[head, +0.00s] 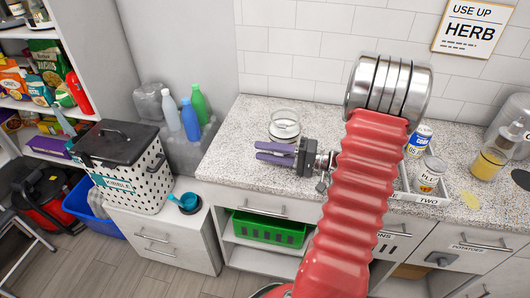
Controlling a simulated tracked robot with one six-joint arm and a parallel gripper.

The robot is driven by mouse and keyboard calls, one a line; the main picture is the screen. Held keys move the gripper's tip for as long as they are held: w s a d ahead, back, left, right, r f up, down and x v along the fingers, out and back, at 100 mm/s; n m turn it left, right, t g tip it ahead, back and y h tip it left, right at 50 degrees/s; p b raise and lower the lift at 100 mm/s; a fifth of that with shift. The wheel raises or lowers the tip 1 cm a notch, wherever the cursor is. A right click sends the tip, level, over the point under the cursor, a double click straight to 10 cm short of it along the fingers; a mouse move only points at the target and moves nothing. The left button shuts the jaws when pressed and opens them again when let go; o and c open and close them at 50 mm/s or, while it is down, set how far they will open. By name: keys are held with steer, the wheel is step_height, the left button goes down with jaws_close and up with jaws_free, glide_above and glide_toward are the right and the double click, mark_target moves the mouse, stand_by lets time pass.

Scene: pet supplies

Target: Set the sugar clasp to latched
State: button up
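My gripper (262,151), with two purple fingers, points left above the speckled counter, near the front of a clear glass jar (285,124). I cannot tell whether its fingers are apart or closed; no held thing shows. No label reading sugar is legible, so I cannot pick out the sugar clasp or its state. A small grey fitting (441,259) sits on the front marked POTATOES at the lower right. A glass container with yellow contents (487,164) stands at the right of the counter. My red arm hides part of the counter and cabinet fronts.
A white tray (429,199) marked TWO holds jars right of my arm. A dotted KIBBLE bin (128,180) stands on a low cabinet at left, beside a teal scoop (188,202). Several bottles stand behind. A green basket (268,229) sits below the counter. Counter left of my gripper is clear.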

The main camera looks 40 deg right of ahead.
steer(key=shift+c, duration=0.2)
jaws_close()
steer(key=shift+a, duration=0.25)
steer(key=shift+d+f, duration=0.1)
steer(key=shift+d, duration=0.1)
steer(key=shift+s, duration=0.1)
steer(key=shift+r+m, duration=0.25)
steer(key=shift+m, duration=0.55)
steer(key=m, duration=0.1)
steer(key=r+m, duration=0.1)
steer(key=m, duration=0.1)
steer(key=shift+s+a+r+m, duration=0.1)
steer(key=shift+r+m, duration=0.05)
steer(key=shift+m, duration=0.15)
steer(key=shift+r+m, duration=0.3)
steer(key=shift+m, duration=0.55)
steer(key=shift+r+m, duration=0.25)
steer(key=shift+m, duration=0.65)
steer(key=shift+r+m, duration=0.3)
steer(key=shift+m, duration=0.55)
